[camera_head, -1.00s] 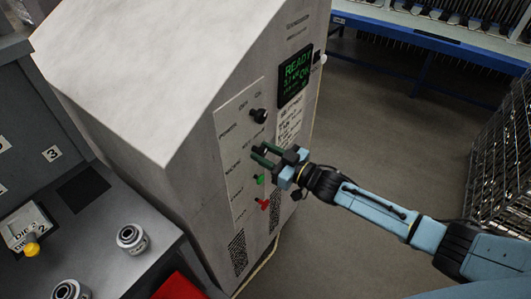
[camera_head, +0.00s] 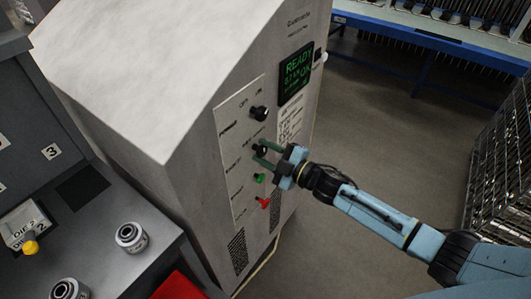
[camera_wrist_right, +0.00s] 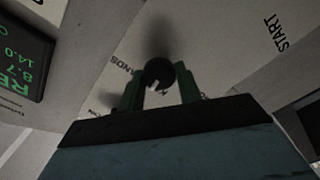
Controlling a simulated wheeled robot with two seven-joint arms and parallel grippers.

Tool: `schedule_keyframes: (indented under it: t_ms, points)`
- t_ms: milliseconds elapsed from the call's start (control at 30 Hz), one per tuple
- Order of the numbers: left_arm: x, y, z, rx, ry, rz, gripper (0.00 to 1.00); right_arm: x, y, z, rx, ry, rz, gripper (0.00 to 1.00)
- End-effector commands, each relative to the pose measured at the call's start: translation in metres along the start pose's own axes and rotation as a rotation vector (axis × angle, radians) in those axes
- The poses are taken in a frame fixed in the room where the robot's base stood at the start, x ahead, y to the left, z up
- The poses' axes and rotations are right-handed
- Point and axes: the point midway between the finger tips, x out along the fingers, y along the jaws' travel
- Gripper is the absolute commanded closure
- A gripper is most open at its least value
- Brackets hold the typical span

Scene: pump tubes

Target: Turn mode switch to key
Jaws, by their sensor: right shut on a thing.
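The mode switch (camera_head: 261,150) is a small black knob on the light panel of the grey cabinet, below the black power knob (camera_head: 259,113). My right gripper (camera_head: 264,154) is at the mode switch, its green fingers on either side of it. In the right wrist view, the round black knob (camera_wrist_right: 158,74) sits between the two green fingertips of the gripper (camera_wrist_right: 160,88), which are shut on it. The fingers partly hide the knob and its labels, so its exact setting cannot be read. My left gripper is not in view.
A green button (camera_head: 259,178) and a red knob (camera_head: 263,203) sit just below on the same panel (camera_head: 240,195). A lit display (camera_head: 295,73) reading READY is above right. A wire cage (camera_head: 497,155) stands at the right; the floor between is clear.

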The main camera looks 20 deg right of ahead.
Motion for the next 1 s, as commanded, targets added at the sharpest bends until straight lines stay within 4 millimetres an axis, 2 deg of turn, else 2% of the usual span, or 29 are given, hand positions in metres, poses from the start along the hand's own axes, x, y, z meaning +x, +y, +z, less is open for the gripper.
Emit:
schedule_keyframes:
  t_ms: [500,700,1000]
  points:
    - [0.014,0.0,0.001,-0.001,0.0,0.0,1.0,-0.001,-0.004,0.002,-0.452,-0.002,-0.001,0.89]
    - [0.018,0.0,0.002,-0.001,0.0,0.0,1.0,-0.001,-0.004,0.001,-0.566,-0.001,-0.001,0.89]
    - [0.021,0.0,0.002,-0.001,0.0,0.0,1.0,-0.001,-0.003,0.002,-0.647,-0.001,-0.001,0.89]
